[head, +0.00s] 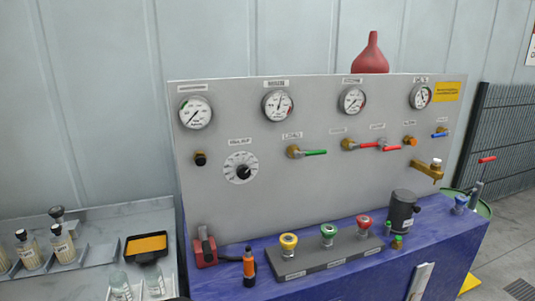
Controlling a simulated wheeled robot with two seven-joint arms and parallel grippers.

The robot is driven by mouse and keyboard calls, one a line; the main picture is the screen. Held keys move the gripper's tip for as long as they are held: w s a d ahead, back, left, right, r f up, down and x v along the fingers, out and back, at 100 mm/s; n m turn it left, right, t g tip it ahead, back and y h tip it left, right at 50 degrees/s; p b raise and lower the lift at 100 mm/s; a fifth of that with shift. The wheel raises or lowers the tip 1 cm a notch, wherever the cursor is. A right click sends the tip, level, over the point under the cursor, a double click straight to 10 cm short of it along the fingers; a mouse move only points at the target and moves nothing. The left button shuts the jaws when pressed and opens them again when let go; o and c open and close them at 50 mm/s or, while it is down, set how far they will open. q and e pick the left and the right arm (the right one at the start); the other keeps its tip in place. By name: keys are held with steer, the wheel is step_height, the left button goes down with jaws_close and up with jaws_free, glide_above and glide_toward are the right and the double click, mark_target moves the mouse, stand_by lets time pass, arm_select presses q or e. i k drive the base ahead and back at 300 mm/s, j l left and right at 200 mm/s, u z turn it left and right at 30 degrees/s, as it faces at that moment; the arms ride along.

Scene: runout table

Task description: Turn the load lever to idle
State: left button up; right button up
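A grey upright panel (300,190) stands on a blue bench (340,285). A brass valve with a green lever (314,152) sits mid-panel, lever pointing right. Right of it is a valve with red levers (390,149), also lying about level. A blue lever (439,135) is at the far right. A round dial with a black knob (242,171) is lower left. A red block with a dark handle (205,248) stands on the bench's left end. Neither gripper shows.
Several gauges (196,113) line the panel's top. A block with yellow, green and red knobs (328,233), an orange-and-black tool (249,268) and a dark cylinder (402,211) occupy the bench. A grey side table (110,226) holds bottles and an orange-filled tray (146,245).

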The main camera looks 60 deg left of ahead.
mark_target(296, 154)
steer(key=u, duration=1.55)
